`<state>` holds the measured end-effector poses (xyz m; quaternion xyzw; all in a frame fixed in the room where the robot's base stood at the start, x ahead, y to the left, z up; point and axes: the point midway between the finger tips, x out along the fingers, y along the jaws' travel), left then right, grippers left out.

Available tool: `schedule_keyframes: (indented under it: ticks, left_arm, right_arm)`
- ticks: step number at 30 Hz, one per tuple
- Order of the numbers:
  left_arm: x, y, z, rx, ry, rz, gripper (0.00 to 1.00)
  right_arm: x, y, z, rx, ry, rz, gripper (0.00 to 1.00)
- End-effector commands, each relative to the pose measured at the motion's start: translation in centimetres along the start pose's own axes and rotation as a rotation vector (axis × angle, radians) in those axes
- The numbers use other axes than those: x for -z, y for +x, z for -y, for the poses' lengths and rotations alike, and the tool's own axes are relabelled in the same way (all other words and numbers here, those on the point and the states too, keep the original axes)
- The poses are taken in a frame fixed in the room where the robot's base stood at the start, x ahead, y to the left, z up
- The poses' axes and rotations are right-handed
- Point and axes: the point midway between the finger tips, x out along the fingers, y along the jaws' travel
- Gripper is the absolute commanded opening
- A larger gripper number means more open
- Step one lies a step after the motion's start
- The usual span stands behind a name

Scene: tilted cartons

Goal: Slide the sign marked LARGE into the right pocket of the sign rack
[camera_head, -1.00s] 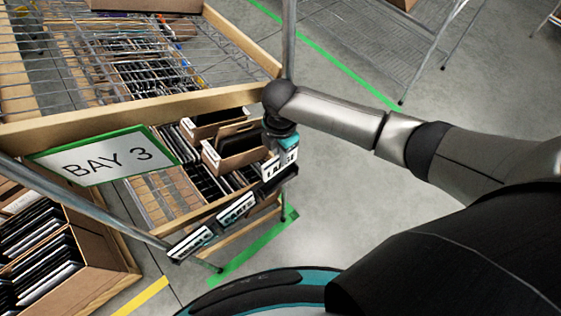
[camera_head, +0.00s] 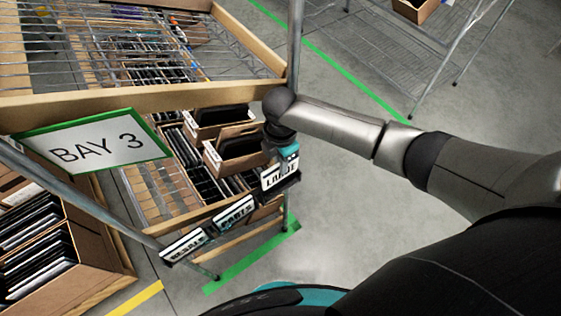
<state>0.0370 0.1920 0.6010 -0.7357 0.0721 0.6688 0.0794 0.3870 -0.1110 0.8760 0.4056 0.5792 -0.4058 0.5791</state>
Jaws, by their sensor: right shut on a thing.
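The white sign marked LARGE (camera_head: 276,178) is held by my right gripper (camera_head: 287,155), which is shut on its upper part. The black sign rack (camera_head: 289,184) runs along the front edge of the lower shelf. Its left and middle pockets hold the signs RESALE (camera_head: 185,245) and PARTS (camera_head: 234,213). LARGE is at the right pocket, with its lower edge against the dark rack. I cannot tell how deep it sits. The fingertips are partly hidden by my wrist. My left gripper is not in view.
A BAY 3 board (camera_head: 95,152) hangs on the upper wooden shelf edge (camera_head: 140,99). Open cartons (camera_head: 232,150) of dark items stand on the shelf behind the rack. A metal post (camera_head: 294,45) rises beside my wrist.

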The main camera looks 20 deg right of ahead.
Motion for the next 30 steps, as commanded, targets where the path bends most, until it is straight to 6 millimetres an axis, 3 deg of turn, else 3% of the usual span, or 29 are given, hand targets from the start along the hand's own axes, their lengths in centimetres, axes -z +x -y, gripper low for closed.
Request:
schedule_keyframes:
  ticks: [8, 30]
  left_arm:
    - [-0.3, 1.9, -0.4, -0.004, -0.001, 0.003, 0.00]
    - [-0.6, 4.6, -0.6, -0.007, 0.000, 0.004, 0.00]
  right_arm:
    - [0.0, 1.7, 0.0, -0.002, 0.000, 0.000, 0.00]
    - [0.0, 6.0, 0.0, 0.000, -0.001, -0.001, 0.00]
